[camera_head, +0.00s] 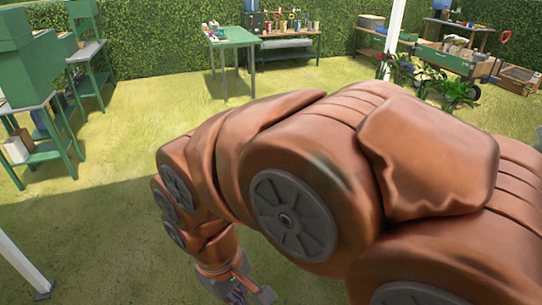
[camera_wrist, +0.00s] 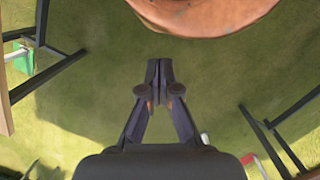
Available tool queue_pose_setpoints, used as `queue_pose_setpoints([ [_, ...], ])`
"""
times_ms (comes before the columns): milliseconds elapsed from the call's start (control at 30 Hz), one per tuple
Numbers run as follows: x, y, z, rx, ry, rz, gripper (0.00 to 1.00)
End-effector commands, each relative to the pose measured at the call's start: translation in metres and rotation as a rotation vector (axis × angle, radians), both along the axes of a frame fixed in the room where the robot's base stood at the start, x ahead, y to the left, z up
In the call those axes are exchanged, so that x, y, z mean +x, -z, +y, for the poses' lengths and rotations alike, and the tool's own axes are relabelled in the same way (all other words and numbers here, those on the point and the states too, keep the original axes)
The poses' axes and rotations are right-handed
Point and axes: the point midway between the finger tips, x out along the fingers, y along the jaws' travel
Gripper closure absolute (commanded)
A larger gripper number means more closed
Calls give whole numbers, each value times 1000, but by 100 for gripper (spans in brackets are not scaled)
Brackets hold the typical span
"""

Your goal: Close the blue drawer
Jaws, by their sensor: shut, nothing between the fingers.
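No blue drawer can be made out in either view. My gripper (camera_wrist: 160,75) is shut and empty in the wrist view, its two dark fingers together above the grass. In the head view my gripper (camera_head: 250,290) shows at the bottom edge, partly cut off, below my orange-brown arm. The arm hides much of the right and lower middle of the head view.
A green table (camera_head: 232,36) stands at the back, with a workbench (camera_head: 290,48) beside it. Green stands (camera_head: 40,70) are at left. A green-fronted cart (camera_head: 445,58) and potted plants (camera_head: 455,92) are at right. A white post (camera_head: 20,268) stands lower left. Open grass (camera_head: 150,110) lies between.

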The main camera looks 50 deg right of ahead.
Motion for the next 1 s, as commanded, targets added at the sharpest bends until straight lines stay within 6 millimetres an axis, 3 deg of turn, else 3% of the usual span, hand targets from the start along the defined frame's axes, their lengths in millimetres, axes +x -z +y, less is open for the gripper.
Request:
queue_pose_setpoints([
  [167,18,28,-60,-137,-85,80,100],
  [300,32,43,-119,-260,-199,183,100],
  [800,81,68,-322,-548,-618,705,100],
  [1000,104,76,-384,-590,-774,920,100],
])
